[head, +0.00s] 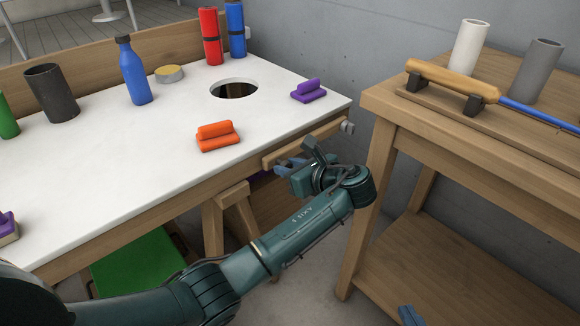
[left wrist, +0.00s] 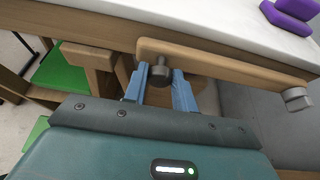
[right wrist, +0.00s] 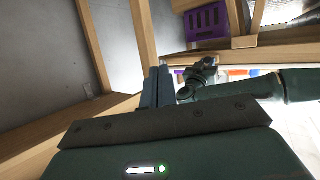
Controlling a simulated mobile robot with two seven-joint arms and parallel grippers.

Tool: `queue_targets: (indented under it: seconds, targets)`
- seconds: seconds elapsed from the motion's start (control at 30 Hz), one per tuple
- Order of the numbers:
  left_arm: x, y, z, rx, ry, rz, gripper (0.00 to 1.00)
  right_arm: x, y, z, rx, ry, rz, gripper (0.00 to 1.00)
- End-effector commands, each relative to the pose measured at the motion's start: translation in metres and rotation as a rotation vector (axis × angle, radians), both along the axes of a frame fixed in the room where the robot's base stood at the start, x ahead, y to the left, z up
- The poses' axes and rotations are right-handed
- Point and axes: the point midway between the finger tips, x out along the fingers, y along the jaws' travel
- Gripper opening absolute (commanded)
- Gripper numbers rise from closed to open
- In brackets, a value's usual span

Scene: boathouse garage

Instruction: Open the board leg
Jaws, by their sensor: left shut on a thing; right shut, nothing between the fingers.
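The board leg (head: 318,140) is a wooden bar along the front edge of the white-topped bench. A grey bolt (head: 348,127) sits at its right end. In the left wrist view the leg (left wrist: 230,68) lies along the bench edge, with a dark knob (left wrist: 159,73) near its left end. My left gripper (left wrist: 158,88) is shut on this knob, one blue finger on each side. In the head view the left gripper (head: 288,167) is at the leg's left part, partly hidden by its own wrist. My right gripper (head: 411,315) is shut and empty, low by the right-hand bench; its fingers show in the right wrist view (right wrist: 156,88).
The white bench top (head: 110,190) holds an orange block (head: 217,136), a purple block (head: 308,91), a blue bottle (head: 133,72) and a dark cup (head: 52,93). A wooden bench (head: 440,140) stands close at right. A trestle (head: 233,196) and green box (head: 135,262) are below.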

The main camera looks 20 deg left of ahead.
Motion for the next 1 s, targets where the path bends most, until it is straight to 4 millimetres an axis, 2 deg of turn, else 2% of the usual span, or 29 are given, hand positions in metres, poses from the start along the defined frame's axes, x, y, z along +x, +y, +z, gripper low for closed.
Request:
queue_targets:
  seconds: [0.27,0.47,0.77,1.0]
  targets:
    - [0.000,0.000,-0.001,-0.001,0.000,0.000,0.00,-0.002,0.000,-0.002,0.000,0.008,0.000,0.00]
    - [-0.001,0.000,-0.011,-0.022,-0.032,0.000,0.00,-0.004,0.000,-0.002,0.002,0.011,-0.002,0.00]
    - [0.002,-0.002,-0.059,-0.125,-0.185,0.001,0.00,-0.002,0.000,-0.007,0.001,0.003,-0.005,0.00]
    - [0.012,-0.009,-0.102,-0.225,-0.336,0.001,0.00,0.009,0.004,-0.008,0.008,-0.168,0.006,0.00]
